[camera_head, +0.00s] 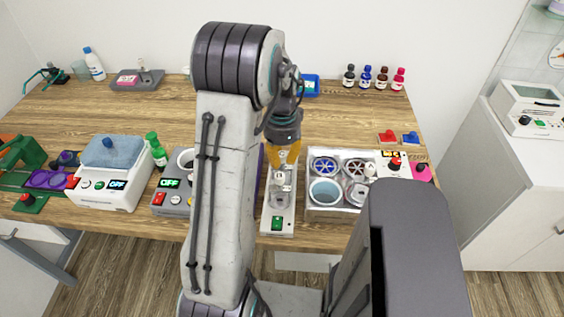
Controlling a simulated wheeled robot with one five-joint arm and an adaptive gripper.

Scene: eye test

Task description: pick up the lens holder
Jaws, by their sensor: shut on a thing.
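My gripper (283,165) points down at the middle of the table's front part, with orange-yellow pieces around its fingers. It is shut on a small grey metallic part (282,178), which I take to be the lens holder; its shape is too small and too covered to be sure. The part is at the top of a narrow white device (278,226) with a green switch. I cannot tell whether the part is lifted clear of the device. My arm hides the area just to the left.
A white compartment box (322,214) with round parts stands close right of the white device. A grey device (172,200) with a green display is to the left, partly behind my arm. Bottles (366,77) stand at the back right.

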